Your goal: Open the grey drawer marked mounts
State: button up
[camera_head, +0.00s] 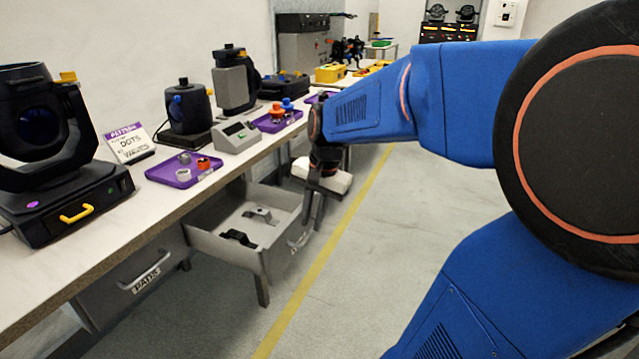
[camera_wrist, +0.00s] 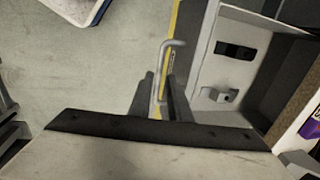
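The grey drawer (camera_head: 226,246) stands pulled out from under the bench, with a pale bar handle (camera_head: 300,241) on its front. Its label is too small to read in the head view. In the wrist view the drawer (camera_wrist: 205,62) lies at the right, and its handle (camera_wrist: 163,58) runs down toward the space between my fingers. My gripper (camera_head: 312,222) points down at the drawer front. In the wrist view my gripper (camera_wrist: 161,80) has a gap between its fingers, which lie on either side of the handle bar. Contact with it is not clear.
The bench (camera_head: 60,275) above holds lamps and purple trays (camera_head: 160,172). The floor at right is clear.

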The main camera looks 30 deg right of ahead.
notch_tip(320, 180, up, 15)
jog(key=s+d, duration=0.1)
jog(key=s, duration=0.1)
jog(key=shift+s+d+f, duration=0.15)
jog(key=shift+s+d, duration=0.05)
dwell(0.4)
jog(key=s+a+f+n+t, duration=0.1)
jog(key=s+a+f+n, duration=0.3)
jog(key=s+f+n, duration=0.1)
jog(key=s+a+f+n+t+h, duration=0.1)
jog(key=s+a+f+n+t, duration=0.1)
jog(key=s+a+f+n, duration=0.2)
jog(key=s+f+n, duration=0.2)
jog(key=s+f, duration=0.2)
jog(key=f, duration=0.1)
jog(key=shift+a+f+n, duration=0.3)
jog(key=shift+a+f, duration=0.05)
jog(key=shift+a, duration=0.05)
dwell(3.2)
